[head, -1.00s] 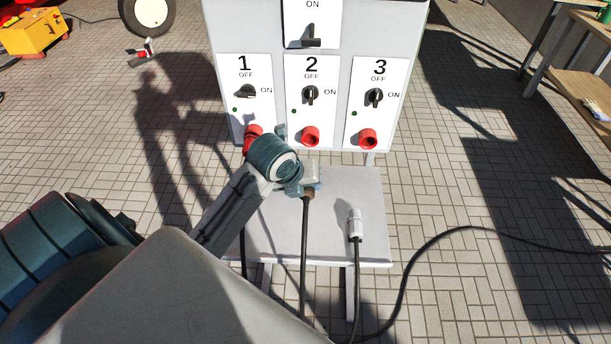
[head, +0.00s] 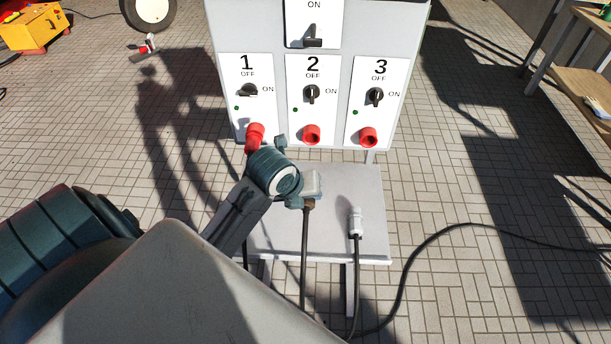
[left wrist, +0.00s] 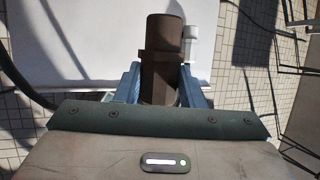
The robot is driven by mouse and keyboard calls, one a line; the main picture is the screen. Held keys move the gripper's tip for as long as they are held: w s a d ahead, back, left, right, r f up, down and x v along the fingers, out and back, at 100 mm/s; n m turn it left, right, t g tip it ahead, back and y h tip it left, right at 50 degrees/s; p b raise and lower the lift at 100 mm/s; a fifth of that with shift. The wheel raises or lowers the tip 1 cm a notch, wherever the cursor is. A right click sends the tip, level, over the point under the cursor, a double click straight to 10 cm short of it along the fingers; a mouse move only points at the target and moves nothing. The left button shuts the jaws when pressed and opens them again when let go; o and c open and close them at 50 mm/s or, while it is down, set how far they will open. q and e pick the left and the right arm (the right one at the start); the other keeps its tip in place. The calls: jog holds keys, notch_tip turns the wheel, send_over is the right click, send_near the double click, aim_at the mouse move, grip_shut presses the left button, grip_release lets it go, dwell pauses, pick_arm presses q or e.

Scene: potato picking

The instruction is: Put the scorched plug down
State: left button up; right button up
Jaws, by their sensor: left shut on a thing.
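The scorched plug (left wrist: 162,60) is dark brown and sits between the blue fingers of my left gripper (left wrist: 160,82) in the left wrist view. In the head view, my left gripper (head: 300,190) is over the grey shelf (head: 330,240) below the panel. Only a small brown end of the plug (head: 308,203) shows there, with a black cable hanging from it past the shelf's front edge. I cannot tell whether the plug touches the shelf. My right gripper is not in view.
A white plug (head: 356,219) lies on the shelf to the right, its cable running off the front. The panel (head: 273,60) has three red sockets; something red at socket 1 (head: 255,137) is partly hidden by my arm. The shelf between the two plugs is clear.

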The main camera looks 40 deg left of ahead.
pick_arm(q)
jog(key=shift+f, duration=0.1)
notch_tip(320, 180, down, 8)
jog(key=b, duration=0.8)
jog(key=shift+f, duration=0.15)
jog(key=shift+w, duration=0.1)
